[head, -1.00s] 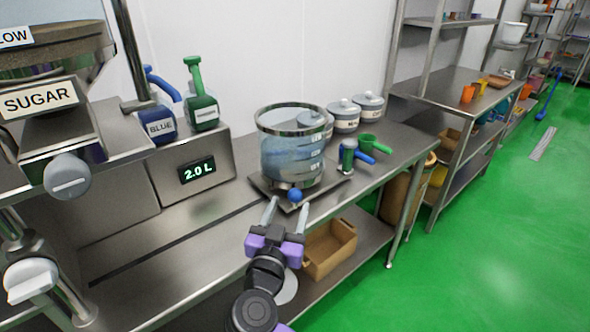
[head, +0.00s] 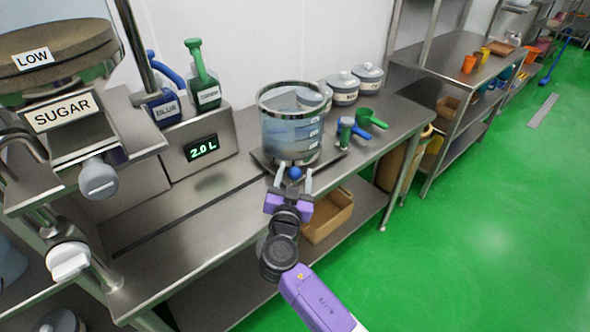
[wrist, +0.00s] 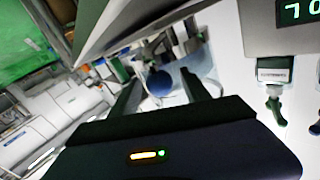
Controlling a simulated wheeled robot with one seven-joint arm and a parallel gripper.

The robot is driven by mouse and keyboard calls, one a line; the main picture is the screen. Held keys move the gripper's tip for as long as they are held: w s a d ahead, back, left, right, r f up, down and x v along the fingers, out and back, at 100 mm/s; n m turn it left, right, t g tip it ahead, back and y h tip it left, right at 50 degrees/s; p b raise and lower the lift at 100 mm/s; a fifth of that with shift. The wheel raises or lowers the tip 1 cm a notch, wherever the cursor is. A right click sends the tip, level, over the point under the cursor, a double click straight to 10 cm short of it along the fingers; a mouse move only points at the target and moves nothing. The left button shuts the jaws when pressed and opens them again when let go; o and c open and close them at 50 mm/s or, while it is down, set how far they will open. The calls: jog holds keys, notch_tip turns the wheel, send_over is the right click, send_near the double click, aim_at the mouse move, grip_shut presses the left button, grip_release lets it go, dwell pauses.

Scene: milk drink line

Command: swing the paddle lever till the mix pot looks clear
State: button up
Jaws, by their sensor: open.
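The mix pot (head: 278,135) is a clear glass vessel with a metal rim and level marks, holding bluish, slightly cloudy liquid. It stands on a dark base plate (head: 328,161) on the steel counter. The paddle lever's blue ball knob (head: 295,173) is at the front of the pot's foot; it also shows in the wrist view (wrist: 159,83). My gripper (head: 294,180) is open, with one finger on each side of the knob. I cannot tell whether a finger touches it. The lever's shaft and the paddle are not clearly visible.
Green (head: 371,118) and blue scoops and lidded canisters (head: 343,88) are right of the pot.

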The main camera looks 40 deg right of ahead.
jog(key=shift+w+d, duration=0.2)
jog(key=shift+d, duration=0.05)
grip_shut()
dwell(1.4)
